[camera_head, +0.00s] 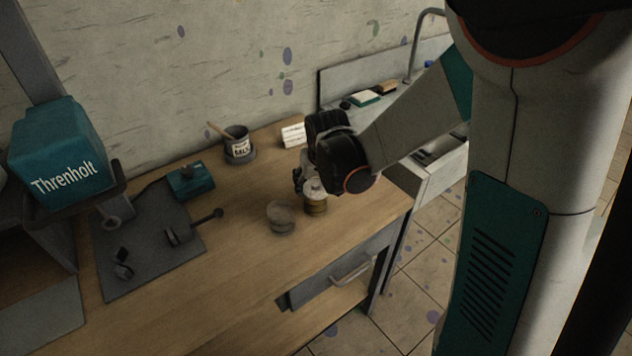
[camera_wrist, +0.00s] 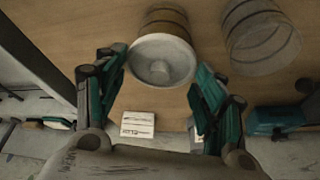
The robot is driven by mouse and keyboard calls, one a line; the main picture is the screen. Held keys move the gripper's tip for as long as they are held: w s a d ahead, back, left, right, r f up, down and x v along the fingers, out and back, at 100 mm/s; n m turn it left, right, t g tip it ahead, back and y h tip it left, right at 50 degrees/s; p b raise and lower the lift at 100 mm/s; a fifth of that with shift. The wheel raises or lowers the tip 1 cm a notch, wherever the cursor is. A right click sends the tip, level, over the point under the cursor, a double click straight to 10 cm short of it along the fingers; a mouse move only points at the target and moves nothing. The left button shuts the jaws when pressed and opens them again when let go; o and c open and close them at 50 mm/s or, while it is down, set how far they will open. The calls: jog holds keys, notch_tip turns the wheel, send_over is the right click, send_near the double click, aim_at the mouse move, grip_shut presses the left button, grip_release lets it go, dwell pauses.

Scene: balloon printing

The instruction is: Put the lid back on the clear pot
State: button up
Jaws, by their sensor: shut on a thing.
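The lid (camera_wrist: 161,62) is a pale round disc with a knob, between my fingertips in the wrist view; it shows small below the gripper in the head view (camera_head: 313,188). My gripper (camera_wrist: 160,66), also in the head view (camera_head: 301,181), is shut on the lid. A banded brownish jar (camera_head: 317,206) is right below the lid, also in the wrist view (camera_wrist: 166,20); I cannot tell whether the lid touches it. The clear pot (camera_head: 281,218) stands upright and uncovered to the left of the jar; it shows at upper right in the wrist view (camera_wrist: 262,40).
A labelled grey pot (camera_head: 238,147) with a wooden stick and a white card (camera_head: 293,134) stand behind. A teal box (camera_head: 190,182) and a dark mat (camera_head: 130,266) with tools lie left. The wooden counter (camera_head: 230,285) is clear in front.

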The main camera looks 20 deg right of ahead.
dwell(0.4)
jog(key=o, duration=0.8)
jog(key=o, duration=0.3)
jog(key=shift+r+p, duration=2.45)
jog(key=shift+r, duration=1.05)
jog(key=shift+c, duration=0.6)
grip_shut()
